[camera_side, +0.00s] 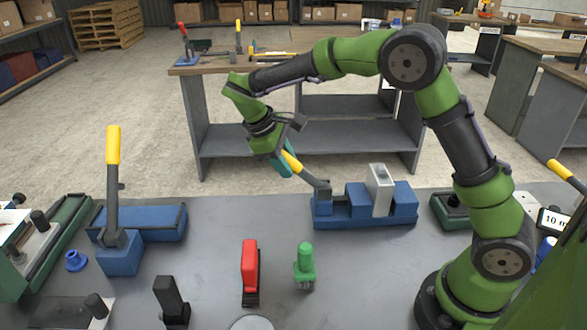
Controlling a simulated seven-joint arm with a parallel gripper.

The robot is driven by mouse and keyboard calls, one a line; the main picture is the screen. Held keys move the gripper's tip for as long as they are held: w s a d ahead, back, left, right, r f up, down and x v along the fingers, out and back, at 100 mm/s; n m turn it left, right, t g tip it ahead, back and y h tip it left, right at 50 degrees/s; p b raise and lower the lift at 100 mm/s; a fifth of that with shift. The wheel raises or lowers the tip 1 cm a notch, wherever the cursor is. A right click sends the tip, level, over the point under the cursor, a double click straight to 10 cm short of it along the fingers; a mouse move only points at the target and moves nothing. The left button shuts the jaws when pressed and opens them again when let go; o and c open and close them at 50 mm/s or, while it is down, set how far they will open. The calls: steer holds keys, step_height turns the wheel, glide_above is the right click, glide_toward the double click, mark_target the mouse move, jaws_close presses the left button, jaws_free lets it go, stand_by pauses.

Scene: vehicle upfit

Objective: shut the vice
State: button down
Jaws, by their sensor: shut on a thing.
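The blue vice (340,213) stands near the back edge of the grey bench, right of centre. A pale grey block (380,190) stands upright between its blue jaws; I cannot tell whether both jaws touch it. The vice's lever (317,184) slants up to the left and ends in a yellow grip (292,160). My gripper (284,165) comes down from the upper left and is shut on that yellow grip. Its fingers hide part of the grip.
A blue device (120,250) with an upright yellow-tipped lever stands at left. A red item (250,268), a green item (305,265) and a black item (172,300) stand in front. Bare bench lies between these and the vice. A workbench (215,69) stands behind.

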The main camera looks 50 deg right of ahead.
steer(key=shift+w+a+f+n+g+h, duration=0.15)
steer(key=shift+w+a+f+g+h, duration=0.25)
steer(key=shift+f+g+h, duration=0.9)
steer(key=shift+w+a+f+n+g+h, duration=0.1)
steer(key=shift+w+a+f+g+h, duration=0.3)
steer(key=shift+f+g+h, duration=0.85)
steer(key=shift+w+a+f+n+g+h, duration=0.15)
steer(key=shift+w+a+f+g+h, duration=0.5)
steer(key=shift+f, duration=1.25)
steer(key=shift+s+d+f, duration=0.15)
steer(key=shift+s+d, duration=0.15)
steer(key=shift+s, duration=0.05)
steer(key=c, duration=0.8)
jaws_free()
steer(key=shift+c, duration=0.2)
